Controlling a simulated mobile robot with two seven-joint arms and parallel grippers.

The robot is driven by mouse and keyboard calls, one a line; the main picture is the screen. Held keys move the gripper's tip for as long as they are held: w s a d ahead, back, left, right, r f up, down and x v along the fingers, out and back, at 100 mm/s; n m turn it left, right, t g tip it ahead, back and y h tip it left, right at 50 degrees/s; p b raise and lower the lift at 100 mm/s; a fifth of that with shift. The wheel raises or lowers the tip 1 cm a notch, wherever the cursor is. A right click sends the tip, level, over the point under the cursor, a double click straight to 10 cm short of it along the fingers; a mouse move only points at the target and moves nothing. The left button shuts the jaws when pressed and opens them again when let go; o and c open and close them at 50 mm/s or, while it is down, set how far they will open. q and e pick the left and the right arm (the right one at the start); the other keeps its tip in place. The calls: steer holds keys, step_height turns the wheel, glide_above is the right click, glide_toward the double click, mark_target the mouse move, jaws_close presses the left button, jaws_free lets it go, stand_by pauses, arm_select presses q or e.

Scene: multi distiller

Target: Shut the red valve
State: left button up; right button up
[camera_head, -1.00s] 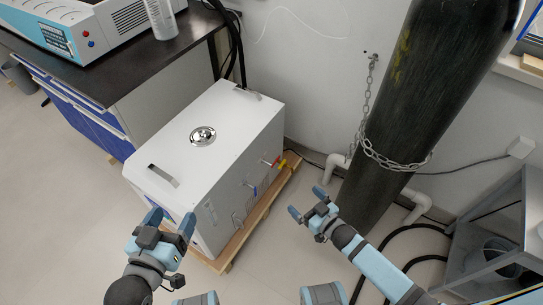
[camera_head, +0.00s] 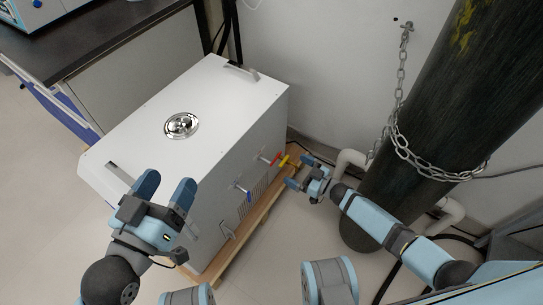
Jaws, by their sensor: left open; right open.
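A white box-shaped unit (camera_head: 150,135) stands on a low wooden base. On its right side face, near the far end, is a valve with a red handle (camera_head: 271,158). A yellow handle (camera_head: 285,160) is right next to it, and a blue handle (camera_head: 249,196) sits nearer to me on the same face. My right gripper (camera_head: 297,172) is open and empty, just right of the red and yellow handles; I cannot tell whether it touches them. My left gripper (camera_head: 166,187) is open and empty, over the near end of the unit.
A dark gas cylinder (camera_head: 440,130) held by a chain (camera_head: 401,90) stands close to my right arm. White pipes (camera_head: 347,163) are behind my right gripper. A dark-topped bench (camera_head: 100,35) is at the upper left. The wooden base (camera_head: 226,255) sticks out below the valves.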

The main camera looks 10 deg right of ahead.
arm_select(q)
steer(key=shift+m+g, duration=0.5)
steer(key=shift+g, duration=0.2)
steer(key=f+b, duration=0.2)
steer(key=f, duration=0.1)
steer(key=f+b, duration=0.1)
steer(key=shift+w+f, duration=0.2)
steer(key=shift+w, duration=0.05)
arm_select(e)
steer(key=x, duration=1)
steer(key=shift+w, duration=0.25)
steer(key=shift+a, duration=0.1)
steer(key=c, duration=0.9)
